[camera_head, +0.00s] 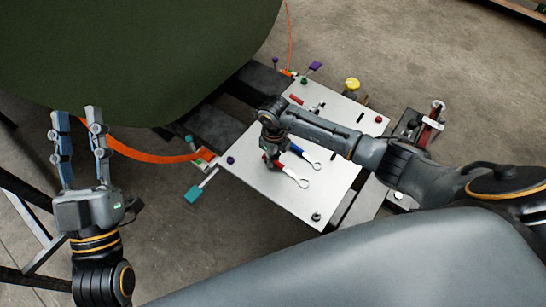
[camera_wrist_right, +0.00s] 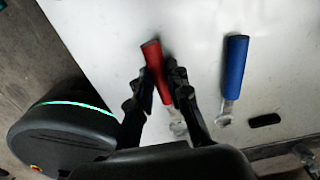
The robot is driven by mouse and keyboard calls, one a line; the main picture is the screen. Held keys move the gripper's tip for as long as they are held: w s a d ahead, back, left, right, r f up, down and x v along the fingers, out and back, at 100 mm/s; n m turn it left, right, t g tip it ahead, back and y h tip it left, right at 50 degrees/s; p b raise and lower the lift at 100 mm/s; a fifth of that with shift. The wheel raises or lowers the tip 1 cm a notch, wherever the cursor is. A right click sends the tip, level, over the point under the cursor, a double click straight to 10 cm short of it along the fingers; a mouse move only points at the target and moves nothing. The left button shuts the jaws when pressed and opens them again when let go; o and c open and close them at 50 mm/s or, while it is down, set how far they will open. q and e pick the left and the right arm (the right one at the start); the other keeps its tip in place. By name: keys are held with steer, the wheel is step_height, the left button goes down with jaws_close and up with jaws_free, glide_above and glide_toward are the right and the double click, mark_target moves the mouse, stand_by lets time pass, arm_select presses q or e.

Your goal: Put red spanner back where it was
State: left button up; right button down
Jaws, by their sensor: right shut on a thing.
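The red spanner (camera_head: 293,179) is at the white panel, its red handle (camera_wrist_right: 153,56) between the fingers of my right gripper (camera_wrist_right: 160,80) in the right wrist view. My right gripper (camera_head: 271,160) is shut on that handle, low over the panel. I cannot tell whether the spanner touches the panel. The spanner's metal open end points to the lower right in the head view. The blue spanner (camera_head: 303,155) lies beside it on the panel and also shows in the right wrist view (camera_wrist_right: 235,66). My left gripper (camera_head: 76,115) is open and empty, off to the left.
The white panel (camera_head: 250,185) carries several small knobs and dark slots. A red-handled clamp (camera_head: 432,125) stands at its right, a teal-handled one (camera_head: 195,193) at its left. A large green curved surface (camera_head: 130,60) fills the upper left, with an orange strap (camera_head: 150,156) below it.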

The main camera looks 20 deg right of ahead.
steer(key=c, duration=1.3)
jaws_free()
